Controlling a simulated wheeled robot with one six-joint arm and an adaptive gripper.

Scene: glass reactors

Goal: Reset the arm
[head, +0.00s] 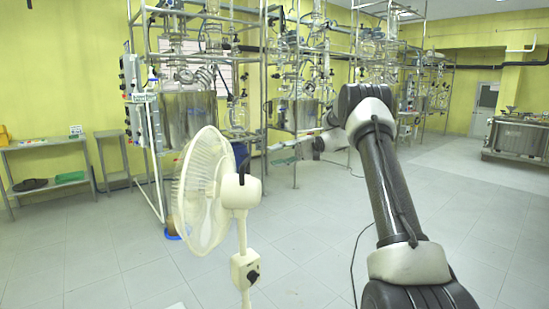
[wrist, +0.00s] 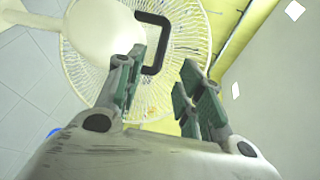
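My gripper (wrist: 160,80) shows in the wrist view with its two green-padded fingers apart and a clear gap between them. I see nothing held between the pads. A black handle (wrist: 166,42) on the back of the white fan shows just beyond the fingertips; I cannot tell how far off it is. In the head view my arm (head: 385,180) rises from the lower right and bends at the elbow, its forearm pointing away and left. The gripper is small and unclear there, right of the fan.
The white standing fan (head: 205,195) is close at the left front of the arm. Glass reactors on metal frames (head: 190,115) stand behind it. A grey shelf table (head: 45,165) is at the left wall. The floor (head: 450,200) at the right is clear.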

